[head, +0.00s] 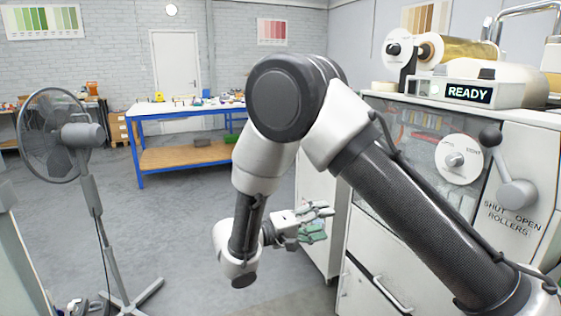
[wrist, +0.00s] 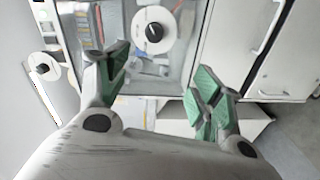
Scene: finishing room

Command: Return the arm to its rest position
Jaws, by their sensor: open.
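My gripper (head: 318,222) hangs low in the head view, at the end of my folded arm, and points right toward the white machine's cabinet (head: 410,275). It is open and empty. In the wrist view the two green-padded fingers of my gripper (wrist: 160,85) stand wide apart with nothing between them. Beyond the fingers the wrist view shows the machine's front, with a white round dial (wrist: 152,33) and a clear window. I cannot tell the exact gap between the fingertips and the machine.
The machine carries a READY display (head: 468,93), a gold film roll (head: 465,50), a VENT dial (head: 458,159) and a roller lever (head: 515,190). A fan (head: 82,132) stands at left. A blue-framed workbench (head: 180,110) stands behind. Open grey floor (head: 185,225) lies between.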

